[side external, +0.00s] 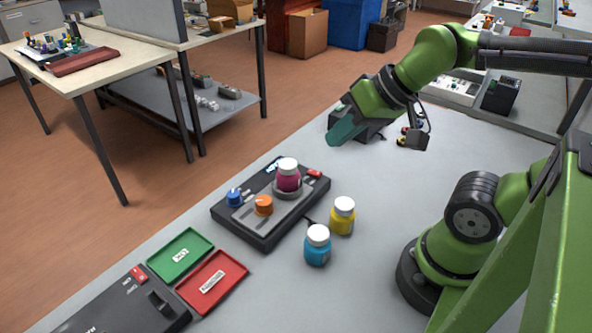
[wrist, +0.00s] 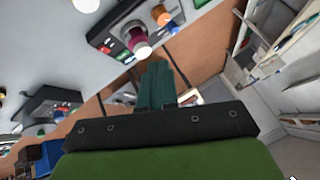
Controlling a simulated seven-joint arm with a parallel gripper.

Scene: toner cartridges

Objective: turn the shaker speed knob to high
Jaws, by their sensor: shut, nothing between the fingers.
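The shaker (side external: 262,236) is a dark, flat device on the grey table in the side view. It carries a blue knob (side external: 234,197), an orange knob (side external: 263,205) and a magenta bottle (side external: 288,178) with a white cap standing in a round holder. I cannot read which knob sets the speed. My gripper (side external: 336,138) is up and to the right of the shaker, apart from it, with its teal fingers together and empty. In the wrist view the fingers (wrist: 157,85) point toward the shaker's side of the table; the orange knob (wrist: 161,15) and magenta bottle (wrist: 136,40) show at the top.
A yellow bottle (side external: 342,216) and a blue bottle (side external: 317,246) stand right of the shaker. A green tray (side external: 180,241), a red tray (side external: 212,300) and another dark device (side external: 125,305) lie at front left. A dark device (side external: 372,133) sits behind my gripper.

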